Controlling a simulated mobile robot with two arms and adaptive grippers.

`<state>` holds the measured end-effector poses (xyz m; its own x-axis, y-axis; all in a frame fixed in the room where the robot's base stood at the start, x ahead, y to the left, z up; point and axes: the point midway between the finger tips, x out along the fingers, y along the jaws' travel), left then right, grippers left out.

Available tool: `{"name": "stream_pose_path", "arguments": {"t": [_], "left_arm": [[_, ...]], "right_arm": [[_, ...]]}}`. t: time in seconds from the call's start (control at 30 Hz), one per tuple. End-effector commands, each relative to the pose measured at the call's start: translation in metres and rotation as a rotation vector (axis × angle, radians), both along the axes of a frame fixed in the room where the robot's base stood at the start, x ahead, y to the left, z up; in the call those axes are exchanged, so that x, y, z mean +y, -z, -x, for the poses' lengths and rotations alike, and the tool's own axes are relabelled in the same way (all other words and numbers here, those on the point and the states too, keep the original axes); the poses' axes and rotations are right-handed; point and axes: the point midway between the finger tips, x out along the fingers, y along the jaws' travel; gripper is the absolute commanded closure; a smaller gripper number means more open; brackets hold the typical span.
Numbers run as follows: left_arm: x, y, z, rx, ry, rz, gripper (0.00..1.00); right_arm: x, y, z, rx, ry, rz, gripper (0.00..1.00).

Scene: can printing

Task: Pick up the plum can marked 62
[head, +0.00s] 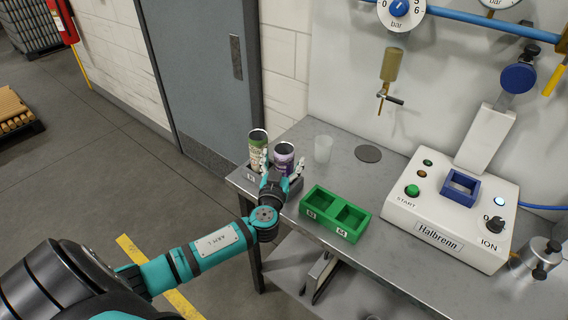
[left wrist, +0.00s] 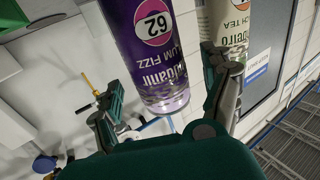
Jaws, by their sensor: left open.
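The plum can (head: 284,156) is purple with an open dark top, standing at the left end of the metal table. In the left wrist view the plum can (left wrist: 150,45) shows "62" in a pink circle and the words "UM FIZZ". My left gripper (head: 281,172) is open at this can, with one finger on each side of it. I cannot tell whether the fingers touch it. A green and cream can (head: 257,143) stands just left of it; this tea can (left wrist: 234,25) is close behind one finger in the left wrist view. My right gripper is not in view.
The cans stand in a dark holder with a label (head: 250,177). A green two-compartment tray (head: 362,222), empty, lies right of the gripper. A clear cup (head: 323,148) and a dark disc (head: 368,153) are behind. The white Halbrenn machine (head: 445,225) occupies the right side.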

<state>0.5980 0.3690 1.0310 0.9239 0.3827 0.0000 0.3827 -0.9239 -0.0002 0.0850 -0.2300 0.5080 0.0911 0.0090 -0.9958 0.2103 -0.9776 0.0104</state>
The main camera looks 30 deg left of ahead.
Motion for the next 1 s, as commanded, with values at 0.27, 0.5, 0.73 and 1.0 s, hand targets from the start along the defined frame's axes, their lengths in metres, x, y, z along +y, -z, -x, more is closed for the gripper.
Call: {"name": "stream_pose_path", "arguments": {"t": [0.27,0.5,0.73,1.0], "left_arm": [[0.0069,0.0005,-0.0165,0.001,0.001,0.0,0.18],[0.0068,0.0006,-0.0162,0.001,0.001,0.0,0.31],[0.0069,0.0006,-0.0161,0.001,0.001,0.0,0.6],[0.0068,0.0003,-0.016,0.001,0.001,0.0,0.6]], "right_arm": [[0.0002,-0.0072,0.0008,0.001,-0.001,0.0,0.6],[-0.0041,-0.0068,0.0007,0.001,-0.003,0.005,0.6],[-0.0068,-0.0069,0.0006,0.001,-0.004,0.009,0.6],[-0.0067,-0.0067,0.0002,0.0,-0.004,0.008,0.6]]}}
